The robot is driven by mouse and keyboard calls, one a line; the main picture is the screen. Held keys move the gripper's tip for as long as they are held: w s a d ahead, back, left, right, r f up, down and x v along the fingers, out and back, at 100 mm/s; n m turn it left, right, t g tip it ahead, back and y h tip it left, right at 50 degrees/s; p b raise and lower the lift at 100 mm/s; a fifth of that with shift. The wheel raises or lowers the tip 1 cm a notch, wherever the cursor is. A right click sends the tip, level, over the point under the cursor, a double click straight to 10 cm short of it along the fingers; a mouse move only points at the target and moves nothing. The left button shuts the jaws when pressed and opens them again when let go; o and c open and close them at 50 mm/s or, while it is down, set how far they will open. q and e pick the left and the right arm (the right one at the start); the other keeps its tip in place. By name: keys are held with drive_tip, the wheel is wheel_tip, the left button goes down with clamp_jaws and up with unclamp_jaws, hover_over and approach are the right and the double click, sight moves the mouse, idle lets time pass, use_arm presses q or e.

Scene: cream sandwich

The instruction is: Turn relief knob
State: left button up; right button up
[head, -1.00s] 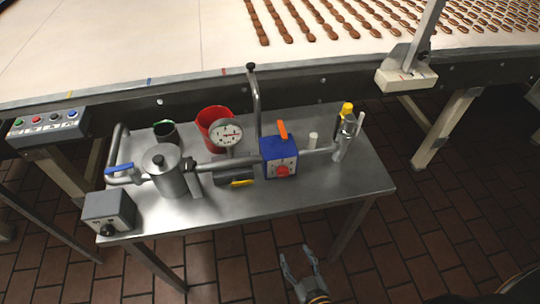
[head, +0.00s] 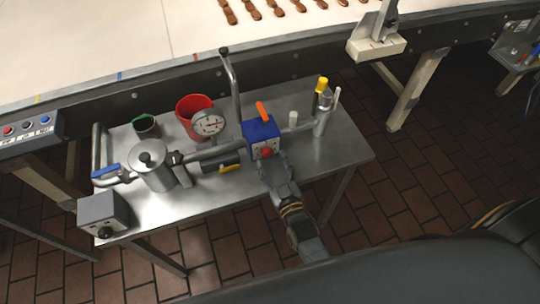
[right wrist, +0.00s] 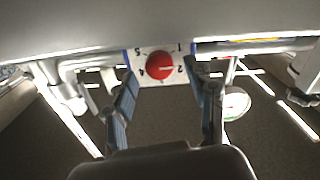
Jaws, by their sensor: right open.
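The relief knob is a round red knob (head: 267,153) on the front face of a blue box (head: 262,132) with an orange lever on top. In the right wrist view the red knob (right wrist: 160,66) sits on a white dial plate (right wrist: 148,80) with numbers around it. My right gripper (head: 274,162) reaches up from the front of the table to the knob. In the right wrist view its open fingers stand on either side of the knob, with visible gaps. Whether the fingertips reach past the knob's face is hard to tell. My left gripper is out of view.
The steel table (head: 340,160) also holds a pressure gauge (head: 208,123), red bucket (head: 189,105), metal pot (head: 153,172), grey control box (head: 103,212) and a yellow-topped valve (head: 321,88). Pipes run beside the blue box. A conveyor (head: 100,45) lies behind.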

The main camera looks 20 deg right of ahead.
drive_tip(key=shift+w, duration=1.05)
drive_tip(key=c, duration=1.2)
drive_tip(key=shift+o, duration=0.2)
drive_tip(key=shift+m, duration=2.8)
